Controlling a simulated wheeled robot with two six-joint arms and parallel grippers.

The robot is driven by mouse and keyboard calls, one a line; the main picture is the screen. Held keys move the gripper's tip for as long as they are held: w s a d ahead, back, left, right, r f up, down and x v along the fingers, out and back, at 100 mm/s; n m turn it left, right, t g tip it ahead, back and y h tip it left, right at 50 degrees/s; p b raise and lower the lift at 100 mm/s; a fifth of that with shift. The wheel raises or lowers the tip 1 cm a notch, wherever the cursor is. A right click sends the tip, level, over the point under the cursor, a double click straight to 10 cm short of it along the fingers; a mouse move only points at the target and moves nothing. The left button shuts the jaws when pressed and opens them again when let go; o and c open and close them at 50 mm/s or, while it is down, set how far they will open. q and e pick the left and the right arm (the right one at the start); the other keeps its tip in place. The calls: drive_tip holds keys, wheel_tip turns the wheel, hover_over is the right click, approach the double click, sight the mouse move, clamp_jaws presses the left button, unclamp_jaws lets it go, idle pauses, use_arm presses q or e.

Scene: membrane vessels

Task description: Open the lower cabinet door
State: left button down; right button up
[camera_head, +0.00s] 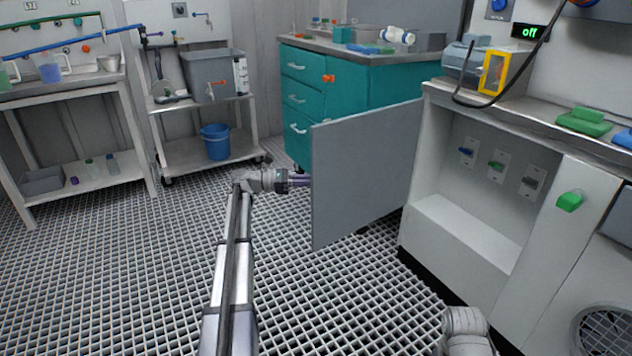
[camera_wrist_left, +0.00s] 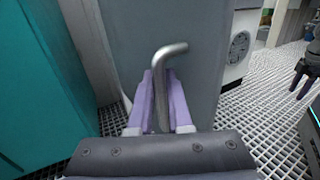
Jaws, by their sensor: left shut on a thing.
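The lower cabinet door (camera_head: 365,170) is a grey panel. It stands swung wide open from the white cabinet (camera_head: 455,240), and the compartment behind it is exposed. My left gripper (camera_head: 300,181) is at the door's far-left outer face; the door partly hides its fingertips in the head view. In the left wrist view, its purple fingers (camera_wrist_left: 161,100) are shut around the bent metal handle (camera_wrist_left: 170,52) on the door (camera_wrist_left: 200,30). My right gripper (camera_wrist_left: 301,84) shows at the right edge of the left wrist view, its fingers apart and empty.
The open compartment holds a blue, a green and a grey valve (camera_head: 497,165). A teal drawer cabinet (camera_head: 345,100) stands behind the door. A cart with a blue bucket (camera_head: 215,141) is at the back left. The grated floor (camera_head: 130,270) left of my arm is clear.

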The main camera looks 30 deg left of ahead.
use_arm(q)
drive_tip(key=c, duration=1.1)
unclamp_jaws()
drive_tip(key=shift+v, duration=3.9)
